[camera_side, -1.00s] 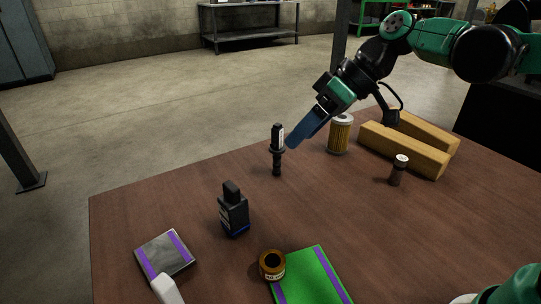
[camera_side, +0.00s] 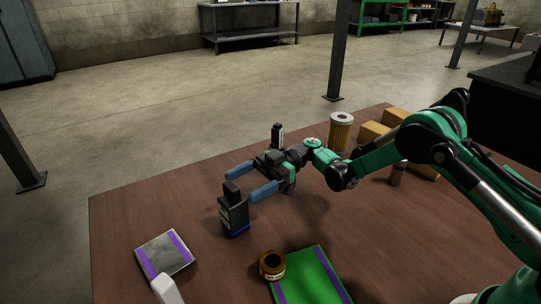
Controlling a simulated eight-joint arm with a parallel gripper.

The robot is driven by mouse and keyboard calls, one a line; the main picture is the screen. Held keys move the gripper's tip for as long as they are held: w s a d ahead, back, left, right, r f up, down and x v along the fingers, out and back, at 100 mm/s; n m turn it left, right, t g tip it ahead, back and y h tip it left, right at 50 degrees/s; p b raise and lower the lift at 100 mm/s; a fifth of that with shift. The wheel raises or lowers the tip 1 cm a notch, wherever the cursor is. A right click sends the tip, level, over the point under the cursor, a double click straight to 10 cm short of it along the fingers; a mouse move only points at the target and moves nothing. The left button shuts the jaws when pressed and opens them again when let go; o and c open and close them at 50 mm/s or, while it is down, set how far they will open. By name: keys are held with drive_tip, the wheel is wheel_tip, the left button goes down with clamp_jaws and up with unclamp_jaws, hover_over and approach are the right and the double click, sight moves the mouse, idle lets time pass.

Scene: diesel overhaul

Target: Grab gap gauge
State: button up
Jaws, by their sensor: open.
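A black upright block with a narrower top and a blue edge at its base (camera_side: 235,214), seemingly the gap gauge, stands on the brown table. My gripper (camera_side: 240,182) is open, with two blue fingers spread apart and pointing left. The near finger's tip is close beside the gauge's upper right side, and the far finger is behind it. I cannot tell whether either finger touches it. Nothing is held between the fingers.
A dark upright injector-like part (camera_side: 277,131) stands behind my gripper.

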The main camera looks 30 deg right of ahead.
sight(224, 203)
drive_tip(key=shift+s+a, duration=0.2)
drive_tip(key=shift+a, duration=1.15)
drive_tip(key=shift+s+a, duration=0.2)
drive_tip(key=shift+a, duration=1.15)
clamp_jaws()
